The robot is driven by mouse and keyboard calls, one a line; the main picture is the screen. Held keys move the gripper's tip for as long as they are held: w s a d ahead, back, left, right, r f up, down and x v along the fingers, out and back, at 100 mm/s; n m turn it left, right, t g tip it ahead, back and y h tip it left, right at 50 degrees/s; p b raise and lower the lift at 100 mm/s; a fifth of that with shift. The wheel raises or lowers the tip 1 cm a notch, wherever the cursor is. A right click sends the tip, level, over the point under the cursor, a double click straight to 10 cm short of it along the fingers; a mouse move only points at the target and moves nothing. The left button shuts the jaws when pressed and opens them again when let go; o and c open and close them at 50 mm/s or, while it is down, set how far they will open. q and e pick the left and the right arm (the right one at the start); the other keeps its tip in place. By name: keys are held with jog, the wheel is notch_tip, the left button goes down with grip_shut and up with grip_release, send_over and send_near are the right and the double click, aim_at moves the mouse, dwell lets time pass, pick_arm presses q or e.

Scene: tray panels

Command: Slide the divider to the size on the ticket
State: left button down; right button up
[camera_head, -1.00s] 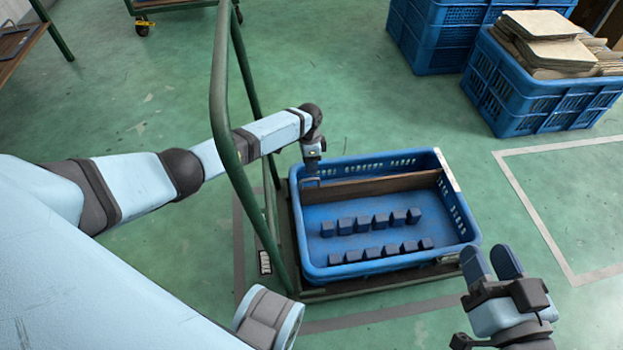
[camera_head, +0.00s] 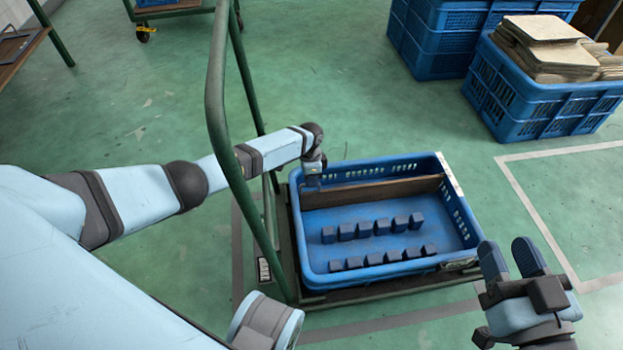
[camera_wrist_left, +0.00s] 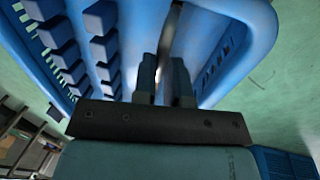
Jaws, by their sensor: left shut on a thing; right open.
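A blue tray (camera_head: 309,262) has a brown divider board (camera_head: 385,191) standing across it, close to the far wall. Several dark blue blocks (camera_head: 381,227) stand in two rows on the tray floor, on the near side of the divider. My left gripper (camera_head: 313,183) is at the divider's left end; in the left wrist view its fingers (camera_wrist_left: 164,85) are shut on the divider's edge (camera_wrist_left: 171,35). My right gripper (camera_head: 512,260) is open and empty, outside the tray's near right corner. A pale strip (camera_head: 451,178) lies on the tray's right rim. I cannot make out any ticket writing.
Stacked blue crates (camera_head: 430,45) and a crate of cardboard (camera_head: 540,95) stand at the back right. The floor to the right is clear.

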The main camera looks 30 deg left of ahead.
pick_arm(q)
jog(key=shift+s+d+r+p, duration=0.2)
jog(key=shift+s+d+p, duration=0.1)
jog(key=shift+p, duration=0.25)
jog(key=s+d+p, duration=0.1)
jog(key=s+p, duration=0.1)
jog(key=s+d+p, duration=0.2)
jog(key=p, duration=0.1)
jog(key=shift+s+d+f, duration=0.15)
jog(key=shift+s+d, duration=0.05)
jog(key=shift+s, duration=0.05)
pick_arm(e)
jog(key=r+m, duration=0.1)
jog(key=s+r+m, duration=0.1)
jog(key=a+r, duration=0.1)
jog(key=shift+s+r+m+h, duration=0.25)
jog(key=shift+s+m+h, duration=0.05)
jog(key=shift+s+m, duration=0.1)
jog(key=shift+t, duration=0.3)
pick_arm(q)
jog(key=c, duration=1.2)
grip_release()
jog(key=shift+o, duration=0.2)
pick_arm(e)
jog(key=shift+d, duration=0.1)
